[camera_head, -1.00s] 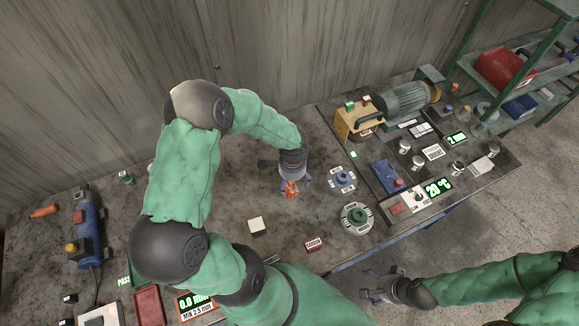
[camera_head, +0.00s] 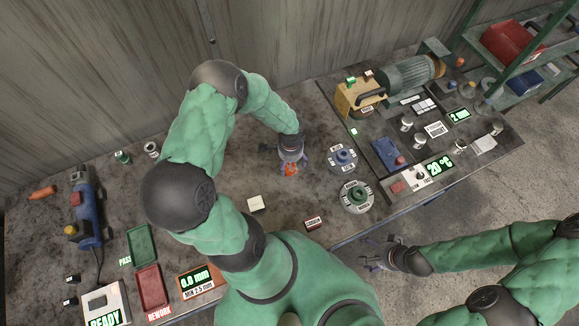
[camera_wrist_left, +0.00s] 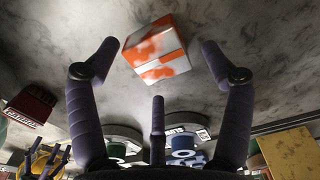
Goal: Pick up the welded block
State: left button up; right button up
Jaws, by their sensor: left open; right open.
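The orange-and-white block, which I take to be the welded block (camera_wrist_left: 156,50), shows in the left wrist view between the spread fingertips of my left gripper (camera_wrist_left: 157,68). Gaps show between it and the purple fingers. In the head view its orange part (camera_head: 291,169) shows at the tip of my left gripper (camera_head: 287,158), which points down at the bench; the wrist partly hides it. My left gripper is open and does not hold the block. My right gripper (camera_head: 376,257) is open and empty, off the bench's front edge.
A cream block (camera_head: 255,203) and a dark red labelled block (camera_head: 314,223) lie nearby. A blue disc fixture (camera_head: 342,157) and a green one (camera_head: 356,196) stand to the right. Green (camera_head: 140,245) and red (camera_head: 151,287) trays lie at left. The bench behind my gripper is clear.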

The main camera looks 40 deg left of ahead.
pick_arm(q)
jog(key=shift+f, duration=0.95)
jog(key=shift+w, duration=0.1)
grip_shut()
